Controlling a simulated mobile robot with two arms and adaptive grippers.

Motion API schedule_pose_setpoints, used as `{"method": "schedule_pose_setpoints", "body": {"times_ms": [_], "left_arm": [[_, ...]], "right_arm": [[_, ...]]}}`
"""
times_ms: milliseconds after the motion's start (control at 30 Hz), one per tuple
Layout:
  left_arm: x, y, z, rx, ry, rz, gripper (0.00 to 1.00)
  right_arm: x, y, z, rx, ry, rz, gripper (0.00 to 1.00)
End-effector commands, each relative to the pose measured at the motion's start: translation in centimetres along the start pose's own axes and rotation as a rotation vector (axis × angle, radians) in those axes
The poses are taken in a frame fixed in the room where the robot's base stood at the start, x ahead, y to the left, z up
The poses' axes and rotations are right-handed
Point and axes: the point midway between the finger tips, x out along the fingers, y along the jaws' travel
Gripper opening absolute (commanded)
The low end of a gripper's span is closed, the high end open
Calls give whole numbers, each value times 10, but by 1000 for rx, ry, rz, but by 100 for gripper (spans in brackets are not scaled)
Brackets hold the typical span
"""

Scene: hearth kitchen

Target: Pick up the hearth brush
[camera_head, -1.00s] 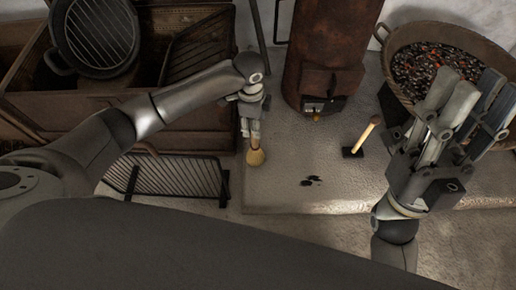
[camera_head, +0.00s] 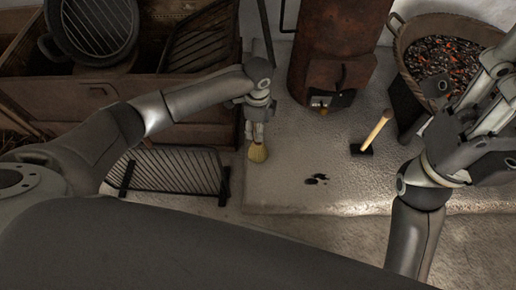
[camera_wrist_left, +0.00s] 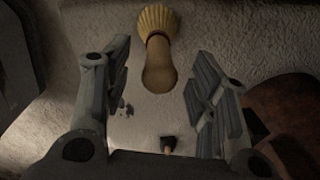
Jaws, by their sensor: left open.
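The hearth brush (camera_head: 257,153) has a pale yellow bristle head and is at the edge of the light stone slab, just below my left gripper (camera_head: 257,128) in the head view. In the left wrist view the brush's tan handle (camera_wrist_left: 158,68) points in between the two spread fingers of my left gripper (camera_wrist_left: 160,82), with its fan of bristles beyond. The fingers stand apart on either side, with a visible gap to the handle. In the head view the left fingers hide most of the handle. My right gripper (camera_head: 488,105) is at the right edge, partly cut off.
A wooden-handled hammer (camera_head: 372,135) stands on the slab (camera_head: 290,190), near dark bits (camera_head: 317,180). A rusty stove (camera_head: 335,50) and an ember pan (camera_head: 402,40) are behind. A black grate (camera_head: 175,170) and wooden chest (camera_head: 95,95) are at left.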

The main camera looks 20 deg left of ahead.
Motion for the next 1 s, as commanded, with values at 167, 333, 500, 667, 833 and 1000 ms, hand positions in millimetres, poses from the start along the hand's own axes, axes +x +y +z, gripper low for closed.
{"method": "schedule_pose_setpoints", "body": {"times_ms": [167,333,500,667,833,1000], "left_arm": [[17,0,1,0,-1,0,53],[18,0,1,1,-1,0,53],[17,0,0,1,-1,0,46],[17,1,1,1,-1,0,26],[17,0,1,1,-1,0,4],[17,0,1,0,-1,-1,1]], "right_arm": [[3,-1,-2,-4,31,-12,37],[6,-1,-2,-5,33,-14,37],[6,-1,-2,-5,33,-14,37],[6,-1,-2,-4,32,-14,37],[6,-1,-2,-4,32,-14,37],[6,-1,-2,-4,32,-14,37]]}}
